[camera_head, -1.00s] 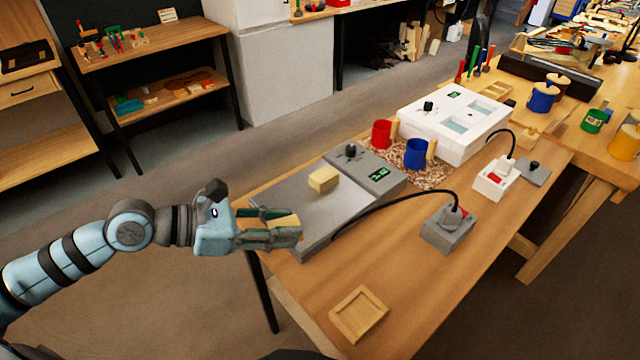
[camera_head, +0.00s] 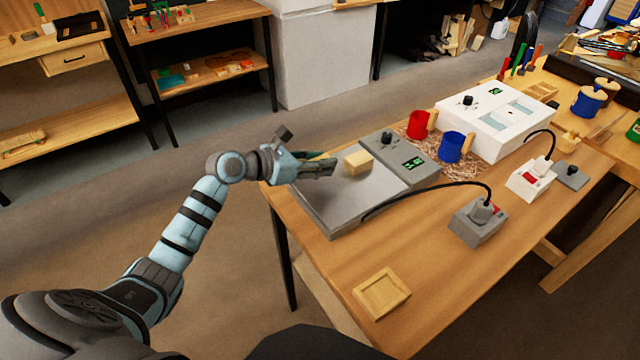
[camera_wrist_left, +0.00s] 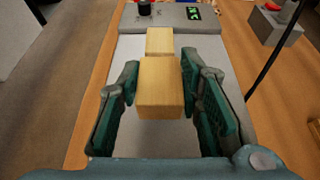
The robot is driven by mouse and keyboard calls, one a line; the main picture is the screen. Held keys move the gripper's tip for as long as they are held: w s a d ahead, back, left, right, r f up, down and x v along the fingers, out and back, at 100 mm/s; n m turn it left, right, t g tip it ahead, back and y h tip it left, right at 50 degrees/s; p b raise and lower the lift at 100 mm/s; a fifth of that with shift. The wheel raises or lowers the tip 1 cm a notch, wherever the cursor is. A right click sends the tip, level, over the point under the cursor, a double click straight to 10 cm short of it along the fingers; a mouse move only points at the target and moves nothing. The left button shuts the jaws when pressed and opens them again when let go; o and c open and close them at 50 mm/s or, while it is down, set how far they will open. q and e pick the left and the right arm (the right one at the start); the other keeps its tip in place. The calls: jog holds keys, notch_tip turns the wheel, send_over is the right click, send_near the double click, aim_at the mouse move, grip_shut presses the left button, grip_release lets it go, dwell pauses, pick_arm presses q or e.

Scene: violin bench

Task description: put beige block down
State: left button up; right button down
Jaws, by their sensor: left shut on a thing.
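My left gripper (camera_head: 318,168) is shut on a beige block (camera_wrist_left: 160,88), which sits between its two fingers in the left wrist view. In the head view the fingers mostly hide this held block. A second beige block (camera_head: 358,162) lies on the flat grey plate (camera_head: 340,205) of a device, just right of my fingertips. In the left wrist view this second block (camera_wrist_left: 159,41) is straight beyond the held one, and the two overlap in the picture. I cannot tell whether the held block touches the plate. My right gripper is not in view.
The device's control panel (camera_head: 412,162) has a knob and green display. Red (camera_head: 421,124) and blue (camera_head: 453,147) mugs stand behind it. A black cable runs to a grey switch box (camera_head: 478,222). A square wooden tray (camera_head: 381,293) lies at the front; the bench around it is clear.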

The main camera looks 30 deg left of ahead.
aim_at(319, 186)
pick_arm(q)
notch_tip(319, 186, down, 5)
jog(key=shift+f+b, duration=0.1)
jog(key=shift+b, duration=0.85)
jog(key=shift+r, duration=0.2)
jog(key=shift+f, duration=0.1)
jog(key=o, duration=1)
jog(key=shift+w, duration=0.1)
jog(key=p+v, duration=0.3)
jog(key=v, duration=0.9)
jog(key=shift+p, duration=0.3)
